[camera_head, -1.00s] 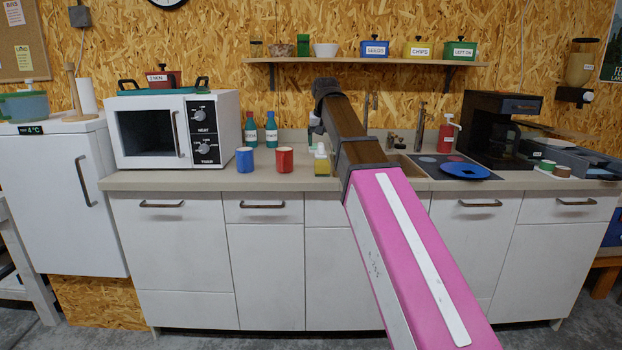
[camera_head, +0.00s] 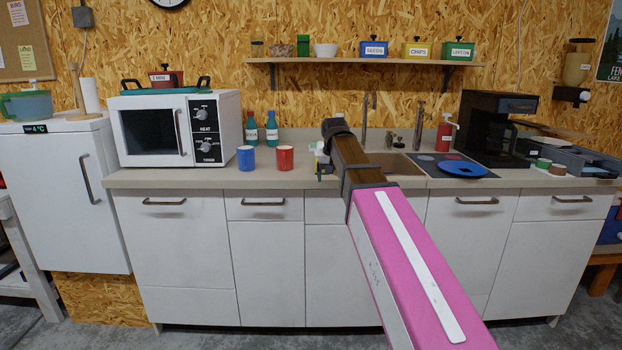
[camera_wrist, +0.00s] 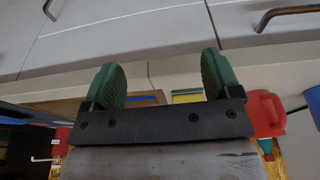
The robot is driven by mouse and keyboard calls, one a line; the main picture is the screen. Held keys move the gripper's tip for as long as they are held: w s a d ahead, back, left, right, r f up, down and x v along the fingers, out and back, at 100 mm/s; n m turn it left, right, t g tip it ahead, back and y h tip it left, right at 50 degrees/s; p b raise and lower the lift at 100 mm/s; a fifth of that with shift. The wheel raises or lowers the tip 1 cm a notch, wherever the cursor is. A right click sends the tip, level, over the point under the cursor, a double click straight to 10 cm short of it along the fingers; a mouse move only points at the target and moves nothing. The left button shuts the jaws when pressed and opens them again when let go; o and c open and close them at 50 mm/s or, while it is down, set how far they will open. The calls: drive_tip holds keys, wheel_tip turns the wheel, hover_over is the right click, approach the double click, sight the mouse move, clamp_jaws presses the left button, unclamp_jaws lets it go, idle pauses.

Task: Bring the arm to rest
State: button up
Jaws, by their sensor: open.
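My arm reaches forward over the counter (camera_head: 225,179), its wrist in front of the sink area. My gripper (camera_wrist: 164,82) shows in the wrist view with its two green ribbed fingertips well apart; it is open, with nothing clamped. In the head view it is mostly hidden behind my wrist. A yellow item with a green and blue part (camera_wrist: 187,98) shows between the fingertips in the wrist view, beyond them; how far cannot be told. A red mug (camera_head: 285,158) stands left of my wrist in the head view, and it also shows in the wrist view (camera_wrist: 265,113).
A blue mug (camera_head: 245,158) stands by the microwave (camera_head: 150,130), with two bottles behind. Right of my arm are the sink (camera_head: 398,165), a blue plate (camera_head: 463,169), a red dispenser (camera_head: 445,137) and a black coffee machine (camera_head: 490,120). A shelf (camera_head: 350,62) hangs above.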

drive_tip(key=s+d+f+g, duration=0.1)
drive_tip(key=s+d+f, duration=0.3)
drive_tip(key=s+f, duration=0.3)
drive_tip(key=s+d+f, duration=0.3)
drive_tip(key=s+f, duration=0.4)
drive_tip(key=f, duration=1.1)
drive_tip(key=s+d+f+g, duration=0.1)
drive_tip(key=s+d+f, duration=0.3)
drive_tip(key=f, duration=0.9)
drive_tip(key=s, duration=0.3)
drive_tip(key=shift+d+g, duration=0.3)
drive_tip(key=shift+s, duration=0.1)
